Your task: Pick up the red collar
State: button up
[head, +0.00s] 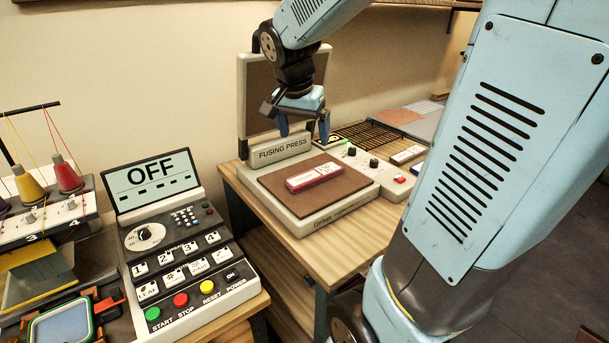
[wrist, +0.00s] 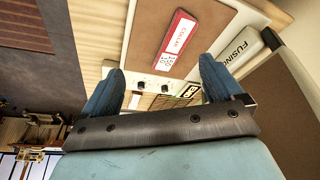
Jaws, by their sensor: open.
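The red collar (head: 313,175) is a flat red piece with a white label strip, lying on the brown pad of the fusing press (head: 346,210). In the wrist view the red collar (wrist: 177,38) lies beyond the fingertips, its label reading "COLLAR", and nothing covers it. My gripper (head: 304,132) is above the back part of the press, apart from the collar. Its two blue fingers also show in the wrist view, where the gripper (wrist: 160,75) is open with nothing between the fingers.
The press lid (head: 256,95) stands raised behind the pad. A control panel reading OFF (head: 152,182) and an embroidery machine with thread cones (head: 66,175) stand at left. A dark slatted rack (head: 372,134) lies behind the press controls.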

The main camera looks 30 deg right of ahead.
aim_at(314, 174)
jog(key=w+d+f+m+g+h, duration=0.25)
jog(key=w+f+m, duration=0.35)
jog(key=w, duration=0.4)
jog(key=shift+t+y, duration=0.35)
jog(key=shift+t, duration=0.1)
jog(key=x, duration=1.4)
jog(key=shift+s+d, duration=0.15)
jog(key=c, duration=1.2)
